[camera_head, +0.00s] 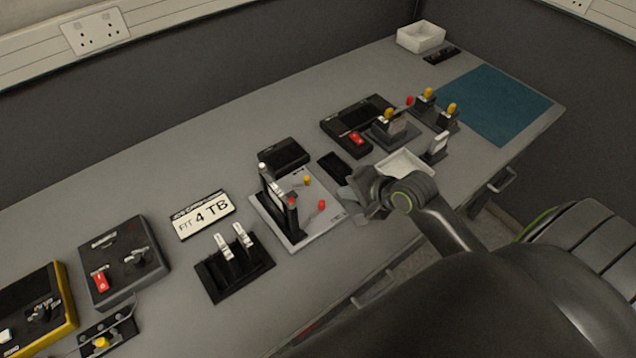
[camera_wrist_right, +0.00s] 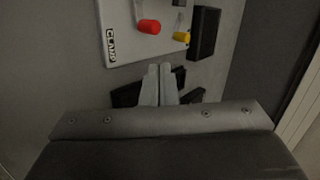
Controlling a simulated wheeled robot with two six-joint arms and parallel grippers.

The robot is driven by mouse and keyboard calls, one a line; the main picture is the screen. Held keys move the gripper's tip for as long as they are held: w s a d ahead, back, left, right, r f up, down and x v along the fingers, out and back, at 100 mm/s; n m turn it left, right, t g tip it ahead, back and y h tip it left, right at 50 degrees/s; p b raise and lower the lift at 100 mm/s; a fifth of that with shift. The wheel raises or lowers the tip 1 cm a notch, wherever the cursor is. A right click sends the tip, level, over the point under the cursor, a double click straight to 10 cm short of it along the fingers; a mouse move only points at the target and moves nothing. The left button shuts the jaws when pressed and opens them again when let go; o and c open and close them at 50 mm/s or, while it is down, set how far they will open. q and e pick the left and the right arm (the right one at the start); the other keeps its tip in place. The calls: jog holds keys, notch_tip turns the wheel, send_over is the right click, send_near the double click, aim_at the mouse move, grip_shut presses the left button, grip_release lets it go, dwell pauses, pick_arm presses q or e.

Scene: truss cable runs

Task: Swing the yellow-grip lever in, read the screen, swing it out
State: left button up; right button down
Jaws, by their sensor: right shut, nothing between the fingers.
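A yellow grip (camera_head: 307,181) and a red grip (camera_head: 321,205) sit on a pale plate (camera_head: 296,236) at mid-bench. In the right wrist view the yellow grip (camera_wrist_right: 181,37) and red grip (camera_wrist_right: 149,26) are just beyond my fingertips, beside the plate's "CLAMP" lettering. A black box (camera_head: 285,154) stands behind the plate; it also shows in the wrist view (camera_wrist_right: 204,33). I can read no screen text. My right gripper (camera_head: 352,197) is shut and empty, to the right of the plate and apart from both grips; its fingers show in the wrist view (camera_wrist_right: 158,84). My left gripper is out of view.
A card (camera_head: 201,215) reads "FIT 4 TB". A black two-lever block (camera_head: 235,274) and a grey switch box (camera_head: 123,260) stand left. Other yellow-topped levers (camera_head: 427,94), a black console (camera_head: 352,115) and a white tray (camera_head: 404,165) lie right. The blue mat (camera_head: 497,105) is clear.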

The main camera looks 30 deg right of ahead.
aim_at(309, 184)
jog(key=x, duration=0.7)
jog(key=shift+w+a+f, duration=0.1)
jog(key=shift+w+f, duration=0.1)
jog(key=shift+w, duration=0.05)
jog(key=shift+w+a+r+p, duration=0.1)
jog(key=shift+w+a+p, duration=0.1)
jog(key=shift+w, duration=0.4)
jog(key=shift+w+a+r+p, duration=0.1)
jog(key=shift+w+a, duration=0.1)
jog(key=shift+w, duration=0.4)
jog(key=shift+w+a, duration=0.15)
jog(key=shift+w, duration=0.45)
jog(key=shift+f, duration=0.1)
